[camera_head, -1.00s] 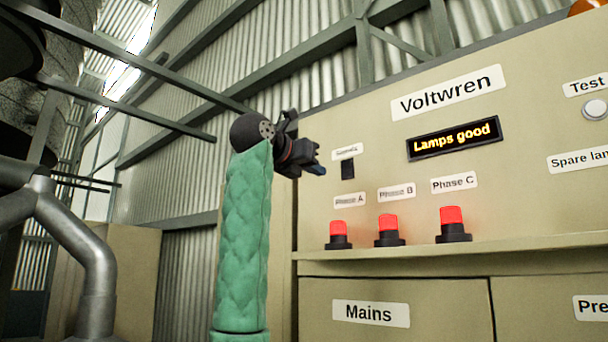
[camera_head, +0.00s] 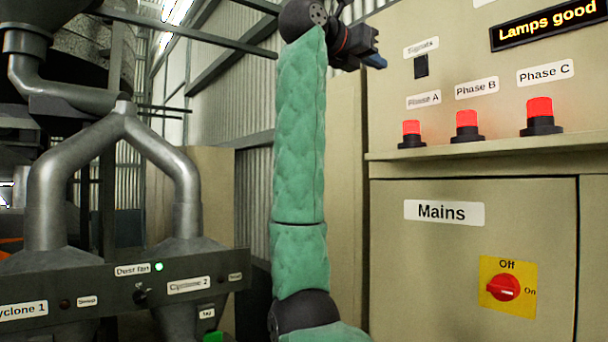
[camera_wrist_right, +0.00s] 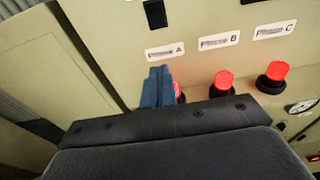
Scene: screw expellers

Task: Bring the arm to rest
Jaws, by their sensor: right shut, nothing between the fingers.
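My right arm, in a green padded sleeve, stands upright in the middle of the head view. Its gripper (camera_head: 376,60) is at the top, pointing right toward the beige cabinet (camera_head: 400,270), in front of the panel and above the Phase A lamp. The blue fingers are together and hold nothing; in the right wrist view the closed fingertips (camera_wrist_right: 158,84) partly cover the Phase A lamp (camera_head: 411,134). The Phase B lamp (camera_head: 467,126) and Phase C lamp (camera_head: 540,116) stand beside it, all red. My left gripper is not in view.
A display (camera_head: 548,24) reads "Lamps good". Below the lamp ledge (camera_head: 480,150), a red rotary switch (camera_head: 503,287) sits on a yellow plate near the "Mains" label (camera_head: 444,212). At left are grey cyclone pipes (camera_head: 112,135) and a dark control bar (camera_head: 105,285) with a green light.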

